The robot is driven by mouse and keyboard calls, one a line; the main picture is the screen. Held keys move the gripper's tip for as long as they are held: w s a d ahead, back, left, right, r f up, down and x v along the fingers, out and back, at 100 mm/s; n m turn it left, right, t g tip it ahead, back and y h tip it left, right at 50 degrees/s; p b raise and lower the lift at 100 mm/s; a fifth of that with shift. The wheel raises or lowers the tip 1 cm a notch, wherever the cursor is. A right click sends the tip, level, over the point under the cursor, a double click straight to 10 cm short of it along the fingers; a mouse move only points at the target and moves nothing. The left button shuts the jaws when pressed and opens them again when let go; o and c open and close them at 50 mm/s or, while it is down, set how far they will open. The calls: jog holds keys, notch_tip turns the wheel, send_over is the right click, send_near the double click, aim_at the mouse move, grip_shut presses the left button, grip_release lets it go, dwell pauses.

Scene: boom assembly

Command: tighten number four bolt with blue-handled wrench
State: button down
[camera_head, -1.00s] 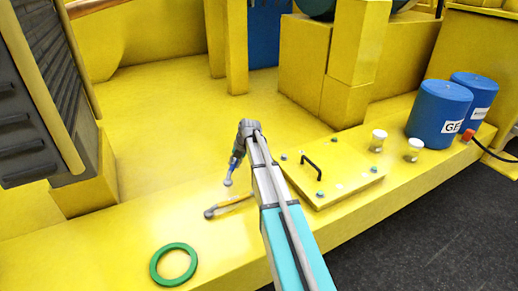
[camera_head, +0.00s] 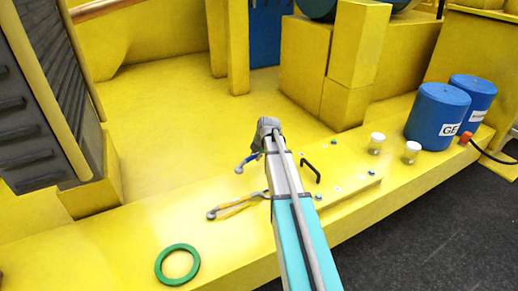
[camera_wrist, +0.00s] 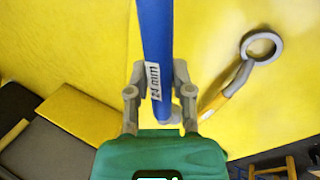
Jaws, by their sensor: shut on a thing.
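The blue-handled wrench (camera_wrist: 155,45) runs up between the fingers of my gripper (camera_wrist: 158,92) in the wrist view, with a white size label on its handle. My gripper is shut on this handle. In the head view a small part of the wrench (camera_head: 246,163) shows left of my wrist, above the yellow deck; my fingers are mostly hidden there. The yellow hatch plate (camera_head: 352,189) lies to the right of my arm. Blue bolts show at its back edge (camera_head: 334,142), right corner (camera_head: 372,170) and front (camera_head: 319,197). No bolt numbers are readable.
A yellow-handled wrench (camera_head: 234,207) lies on the deck left of my arm. A black handle (camera_head: 316,172) rises from the plate. A green ring (camera_head: 177,264), two jars (camera_head: 376,143) (camera_head: 411,152) and blue drums (camera_head: 438,115) stand around.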

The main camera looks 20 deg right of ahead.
jog(key=shift+s+d+r+m, duration=0.35)
jog(key=shift+d+r+m, duration=0.3)
jog(key=shift+d+m, duration=0.15)
jog(key=shift+f, duration=0.15)
jog(key=shift+f+b, duration=2.25)
jog(key=shift+f, duration=0.15)
jog(key=shift+a+f+b, duration=0.1)
jog(key=shift+f+b, duration=0.95)
jog(key=shift+w+h, duration=0.15)
jog(key=shift+h, duration=0.15)
dwell(0.5)
jog(key=shift+w+a+m, duration=0.1)
jog(key=shift+w+m, duration=0.1)
jog(key=shift+m, duration=0.1)
jog(key=shift+w, duration=0.15)
jog(key=shift+w+m, duration=0.25)
jog(key=shift+m, duration=0.05)
